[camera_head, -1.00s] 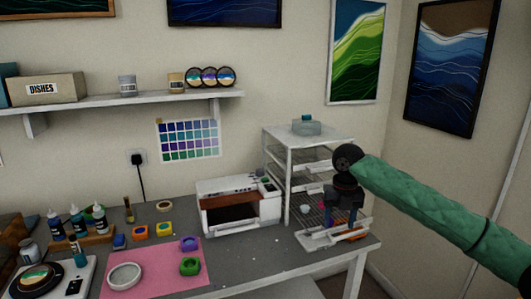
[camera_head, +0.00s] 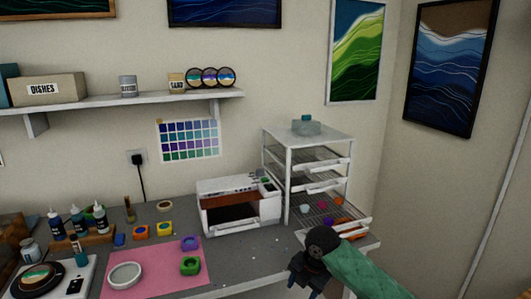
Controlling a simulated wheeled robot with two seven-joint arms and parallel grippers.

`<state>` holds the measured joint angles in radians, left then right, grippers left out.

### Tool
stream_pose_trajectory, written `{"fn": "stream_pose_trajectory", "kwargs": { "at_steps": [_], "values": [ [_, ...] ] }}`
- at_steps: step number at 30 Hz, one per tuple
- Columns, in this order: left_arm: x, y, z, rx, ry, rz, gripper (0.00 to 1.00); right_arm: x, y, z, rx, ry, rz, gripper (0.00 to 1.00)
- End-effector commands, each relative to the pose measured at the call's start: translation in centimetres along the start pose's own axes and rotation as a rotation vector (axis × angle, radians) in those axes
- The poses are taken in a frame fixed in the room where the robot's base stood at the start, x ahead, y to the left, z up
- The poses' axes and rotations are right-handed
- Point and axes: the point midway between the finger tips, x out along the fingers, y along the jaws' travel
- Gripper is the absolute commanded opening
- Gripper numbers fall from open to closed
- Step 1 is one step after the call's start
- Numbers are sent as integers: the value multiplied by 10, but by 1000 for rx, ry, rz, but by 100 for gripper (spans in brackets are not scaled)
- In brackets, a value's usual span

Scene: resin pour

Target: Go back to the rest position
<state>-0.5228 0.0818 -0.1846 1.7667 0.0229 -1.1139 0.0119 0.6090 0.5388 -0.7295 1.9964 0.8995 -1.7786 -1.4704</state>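My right gripper (camera_head: 305,284) is at the lower right in the head view, in front of the table's front edge. Its fingers point down and look apart, with nothing seen between them; the frame's bottom edge is close to the tips. My green-sleeved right arm reaches it from the lower right. It is clear of the white drying rack (camera_head: 309,141), whose lowest shelf is pulled out and bears small coloured pieces (camera_head: 321,203). My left gripper is not in view.
The grey table (camera_head: 236,252) carries a white oven-like box (camera_head: 239,204), a pink mat (camera_head: 155,270) with a white dish (camera_head: 125,275) and small coloured moulds (camera_head: 190,265), and bottles (camera_head: 79,221) at the left. A wall shelf (camera_head: 120,99) is above.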

Motion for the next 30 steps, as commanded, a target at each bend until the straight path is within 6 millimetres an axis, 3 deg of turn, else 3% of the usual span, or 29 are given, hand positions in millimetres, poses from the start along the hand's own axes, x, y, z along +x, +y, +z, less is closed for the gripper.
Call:
{"fn": "stream_pose_trajectory", "kwargs": {
  "at_steps": [6,17,30],
  "values": [
    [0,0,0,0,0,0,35,32,-19,-38,221,23,59,55],
    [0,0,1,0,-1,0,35,69,-62,-86,638,54,141,55],
    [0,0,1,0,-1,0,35,96,-139,-126,1207,63,204,55]
  ]
}}
